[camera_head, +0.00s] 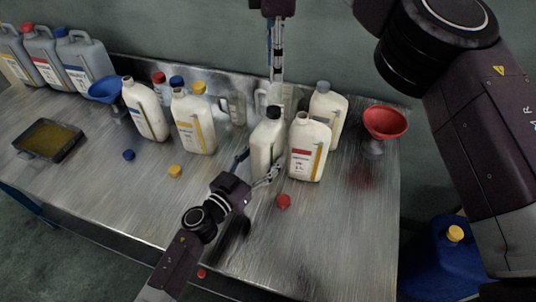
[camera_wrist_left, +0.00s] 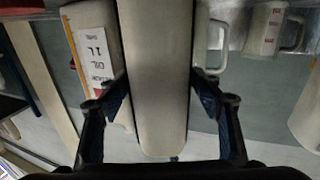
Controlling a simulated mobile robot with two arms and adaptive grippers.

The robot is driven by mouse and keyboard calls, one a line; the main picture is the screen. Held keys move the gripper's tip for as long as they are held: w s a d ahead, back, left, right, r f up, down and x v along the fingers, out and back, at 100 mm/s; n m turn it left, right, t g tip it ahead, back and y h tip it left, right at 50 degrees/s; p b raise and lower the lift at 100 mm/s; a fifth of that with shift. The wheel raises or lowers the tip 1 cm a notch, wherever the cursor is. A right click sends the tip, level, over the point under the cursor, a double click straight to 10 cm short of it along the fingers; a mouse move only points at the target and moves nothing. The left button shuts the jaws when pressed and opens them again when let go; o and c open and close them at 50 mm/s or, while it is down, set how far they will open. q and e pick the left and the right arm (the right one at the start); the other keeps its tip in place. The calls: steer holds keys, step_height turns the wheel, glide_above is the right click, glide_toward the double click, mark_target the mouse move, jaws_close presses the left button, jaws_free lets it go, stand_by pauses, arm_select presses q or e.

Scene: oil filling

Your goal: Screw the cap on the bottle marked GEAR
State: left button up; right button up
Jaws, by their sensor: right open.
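A white bottle (camera_head: 265,150) stands upright on the metal table. A black cap (camera_head: 273,112) sits on its top; I cannot tell how tight it is. No GEAR marking can be read on it. My left gripper (camera_head: 266,177) is at the bottle's lower body. In the left wrist view, the fingers press both sides of the pale bottle body (camera_wrist_left: 155,80). My right gripper (camera_head: 278,75) hangs from above, pointing down, open and empty, a short way above the black cap.
A red-labelled bottle (camera_head: 307,160) stands close on the right, with a grey-capped bottle (camera_head: 326,108) behind. Loose red (camera_head: 283,201), yellow (camera_head: 175,171) and blue (camera_head: 128,155) caps lie in front. A red funnel (camera_head: 384,123) stands right. More bottles and a tray (camera_head: 47,139) are left.

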stand_by(0.3)
arm_select(q)
steer(key=v, duration=1.2)
